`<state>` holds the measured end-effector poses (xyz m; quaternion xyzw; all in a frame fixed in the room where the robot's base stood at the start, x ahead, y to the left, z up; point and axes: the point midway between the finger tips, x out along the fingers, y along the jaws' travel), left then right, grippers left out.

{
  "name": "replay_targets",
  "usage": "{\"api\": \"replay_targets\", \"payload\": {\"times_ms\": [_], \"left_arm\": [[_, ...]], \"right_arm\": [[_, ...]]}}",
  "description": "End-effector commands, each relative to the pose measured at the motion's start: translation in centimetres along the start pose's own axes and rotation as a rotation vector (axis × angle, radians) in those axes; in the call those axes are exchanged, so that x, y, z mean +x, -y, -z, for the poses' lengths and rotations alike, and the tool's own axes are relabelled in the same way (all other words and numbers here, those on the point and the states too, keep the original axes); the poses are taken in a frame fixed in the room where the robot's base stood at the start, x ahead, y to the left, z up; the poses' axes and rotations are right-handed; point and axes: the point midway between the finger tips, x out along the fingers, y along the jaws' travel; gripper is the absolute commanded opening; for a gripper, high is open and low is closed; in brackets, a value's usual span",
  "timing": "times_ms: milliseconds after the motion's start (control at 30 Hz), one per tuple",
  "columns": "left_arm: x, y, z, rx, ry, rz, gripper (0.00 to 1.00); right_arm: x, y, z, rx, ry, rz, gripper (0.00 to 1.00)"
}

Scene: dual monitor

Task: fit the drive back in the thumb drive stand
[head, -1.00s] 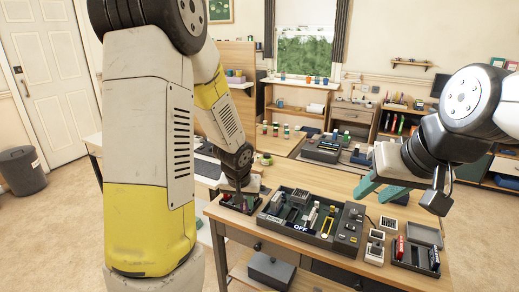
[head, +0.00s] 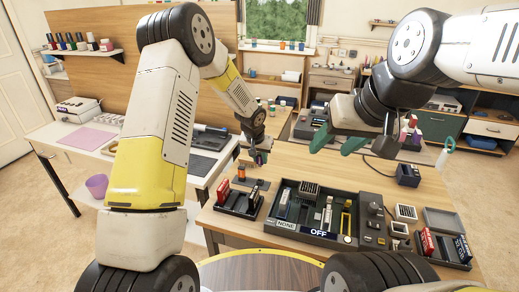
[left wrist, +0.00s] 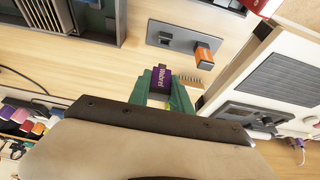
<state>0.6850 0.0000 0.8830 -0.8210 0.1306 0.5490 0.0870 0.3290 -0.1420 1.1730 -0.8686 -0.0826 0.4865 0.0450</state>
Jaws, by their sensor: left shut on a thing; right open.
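My left gripper (head: 257,157) is shut on a purple drive, which shows clearly between the green fingers in the left wrist view (left wrist: 160,80). The drive has white lettering, and its small metal end points away from the gripper. The thumb drive stand (left wrist: 171,41) is a dark grey plate on the wooden table, with a slot at one end and an orange drive (left wrist: 204,54) at the other. In the head view the stand (head: 255,183) lies just below the left gripper. The purple drive appears apart from the stand. My right gripper (head: 336,141) is open and empty, raised over the table.
A black rack with red items (head: 238,203) stands beside the thumb drive stand. A large dark tray console (head: 310,229) fills the table's front middle. Another tray (head: 445,248) is at right. Bare wood (head: 300,165) lies behind the console.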

Motion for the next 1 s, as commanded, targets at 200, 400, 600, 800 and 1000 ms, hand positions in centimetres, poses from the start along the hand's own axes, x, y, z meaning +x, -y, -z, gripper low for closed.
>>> {"api": "replay_targets", "payload": {"times_ms": [200, 400, 600, 800, 1000], "left_arm": [[0.0, 0.0, 0.0, 0.0, 0.0, 0.001, 0.0], [0.3, 0.0, -0.3, -0.001, 0.001, 0.001, 0.0], [1.9, 0.0, -1.0, 0.0, 0.003, 0.001, 0.0], [3.6, 0.0, -1.7, -0.001, 0.002, 0.001, 0.0], [4.8, 0.0, -2.2, -0.002, 0.001, 0.001, 0.0]], "right_arm": [[0.0, 0.0, 0.0, 0.0, 0.0, 0.0, 0.52], [0.0, 0.0, 0.0, 0.0, 0.001, 0.0, 0.52], [0.0, 0.0, 0.0, 0.0, 0.001, 0.0, 0.52], [0.0, 0.0, 0.0, 0.0, 0.0, 0.0, 0.52], [0.0, 0.0, 0.0, 0.0, 0.0, 0.0, 0.52]]}}
